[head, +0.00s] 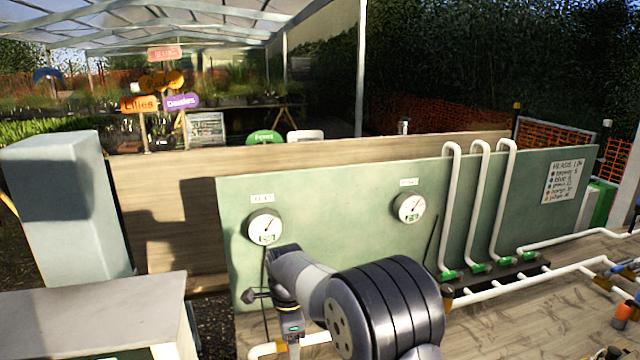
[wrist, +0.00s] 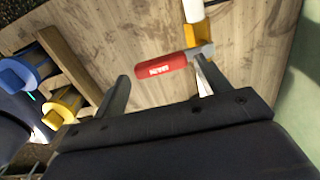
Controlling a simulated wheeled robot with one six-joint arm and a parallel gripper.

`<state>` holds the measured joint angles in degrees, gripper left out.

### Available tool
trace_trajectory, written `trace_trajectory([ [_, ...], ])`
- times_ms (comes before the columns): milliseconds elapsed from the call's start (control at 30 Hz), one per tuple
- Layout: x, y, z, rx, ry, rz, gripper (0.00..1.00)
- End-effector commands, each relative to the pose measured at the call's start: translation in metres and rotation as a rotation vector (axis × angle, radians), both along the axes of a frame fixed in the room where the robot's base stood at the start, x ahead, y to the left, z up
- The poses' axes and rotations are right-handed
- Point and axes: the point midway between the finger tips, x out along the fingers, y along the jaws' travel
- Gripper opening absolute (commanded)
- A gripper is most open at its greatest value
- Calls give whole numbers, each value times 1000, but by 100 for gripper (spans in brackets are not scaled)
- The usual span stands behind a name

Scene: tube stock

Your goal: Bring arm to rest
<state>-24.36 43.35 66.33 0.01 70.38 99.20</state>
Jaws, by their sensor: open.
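My gripper (wrist: 163,70) shows in the wrist view with its two dark fingers spread apart and nothing held between them. A red handle (wrist: 160,68) with white lettering lies beyond the fingertips, its right end close to the right finger. I cannot tell the gap in depth. The handle joins a grey and yellow fitting (wrist: 196,35) on a white pipe (wrist: 193,10). In the head view my arm is bent at the bottom centre, its wrist pointing down in front of the green panel (head: 340,210); the fingertips are not clear there.
The panel carries two round gauges (head: 265,227) (head: 410,208) and white upright pipes (head: 480,205). More pipes (head: 560,280) run over the wooden bench at right. A pale block (head: 60,200) stands at left. Blue (wrist: 25,75) and yellow (wrist: 62,107) spools sit left in the wrist view.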

Motion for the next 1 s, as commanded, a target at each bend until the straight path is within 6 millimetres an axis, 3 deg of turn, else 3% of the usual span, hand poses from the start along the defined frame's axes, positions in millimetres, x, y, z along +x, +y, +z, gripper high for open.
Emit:
trace_trajectory([
  [200,0,0,-18,0,0,3,71],
  [667,1,-1,-15,1,-2,14,71],
  [867,1,0,6,2,-5,-1,71],
  [1000,1,1,33,3,-6,-1,71],
])
